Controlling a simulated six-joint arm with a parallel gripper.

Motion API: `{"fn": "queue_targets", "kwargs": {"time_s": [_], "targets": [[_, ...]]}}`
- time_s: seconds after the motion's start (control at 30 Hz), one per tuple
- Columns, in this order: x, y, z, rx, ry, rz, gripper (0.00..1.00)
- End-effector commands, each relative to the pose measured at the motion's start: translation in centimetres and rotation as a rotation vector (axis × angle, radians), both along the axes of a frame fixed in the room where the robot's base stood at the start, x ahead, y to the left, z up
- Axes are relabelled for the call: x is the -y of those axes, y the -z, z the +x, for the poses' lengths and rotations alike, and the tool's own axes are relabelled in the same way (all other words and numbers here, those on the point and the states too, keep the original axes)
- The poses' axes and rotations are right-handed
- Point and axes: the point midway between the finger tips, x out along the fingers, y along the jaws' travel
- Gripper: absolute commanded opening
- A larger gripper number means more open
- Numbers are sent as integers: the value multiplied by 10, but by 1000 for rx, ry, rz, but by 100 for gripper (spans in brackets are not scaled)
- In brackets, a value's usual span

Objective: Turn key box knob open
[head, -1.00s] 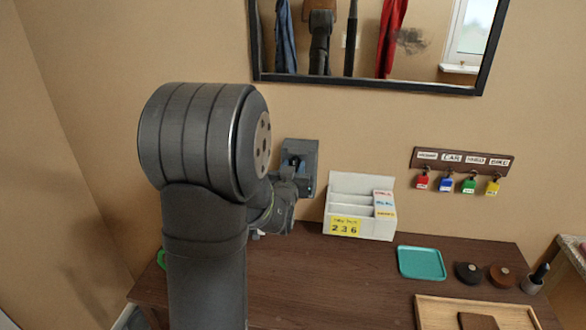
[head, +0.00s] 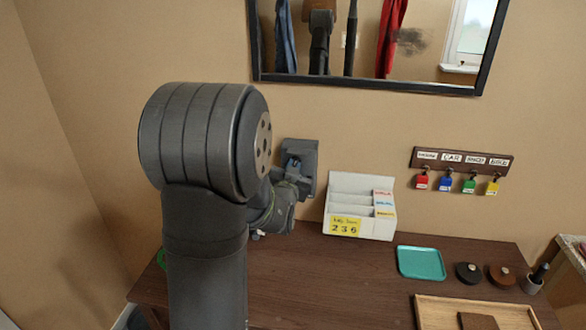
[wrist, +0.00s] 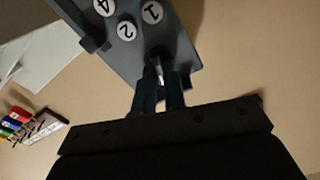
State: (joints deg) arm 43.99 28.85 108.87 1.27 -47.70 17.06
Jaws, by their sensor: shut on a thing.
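The key box (head: 306,155) is a dark grey box on the wall, left of the white letter rack. In the wrist view the key box (wrist: 183,47) shows its face with round white buttons marked 1, 2 and 4. My gripper (wrist: 158,72) is at the box face beside the buttons. Its two dark fingers are shut on the knob (wrist: 156,53), which is mostly hidden between the fingertips. In the head view my arm covers the lower left of the box and hides the fingertips.
A white letter rack (head: 360,205) with a yellow note reading 2 3 6 stands right of the box. A key rack (head: 462,160) with coloured tags hangs on the wall. A teal tray (head: 420,263) lies on the desk. A mirror (head: 370,84) hangs above.

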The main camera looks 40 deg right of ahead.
Motion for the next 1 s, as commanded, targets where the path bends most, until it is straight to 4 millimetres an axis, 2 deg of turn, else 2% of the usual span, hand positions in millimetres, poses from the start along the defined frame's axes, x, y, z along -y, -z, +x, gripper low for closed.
{"fn": "queue_targets", "kwargs": {"time_s": [1.0], "targets": [[2, 2, -2, 676, -4, 672, 0]]}}
